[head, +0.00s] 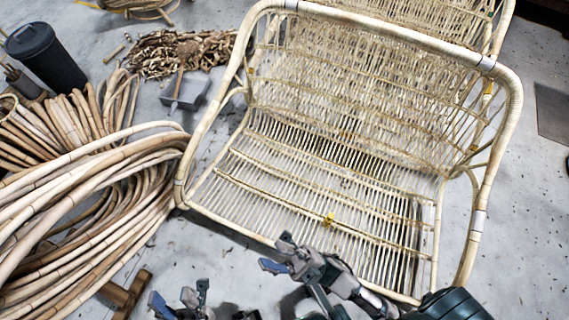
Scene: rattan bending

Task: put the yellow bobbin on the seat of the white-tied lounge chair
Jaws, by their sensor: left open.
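The lounge chair (513,120) is a large rattan frame with white ties at its corners, and it fills the middle and right of the head view. A small yellow object, which looks like the yellow bobbin (328,219), lies on the slats of its seat (275,195), near the front. My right gripper (276,252) is over the seat's front edge, to the lower left of the bobbin and apart from it. Its fingers are spread with nothing between them. My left gripper (178,299) is open and empty at the bottom edge, left of the chair.
Coils of rattan cane (90,200) fill the left side. A black bin (45,57), a grey block (185,92) and a pile of brown cane scraps (175,52) stand behind. A wooden piece (128,292) lies near my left gripper.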

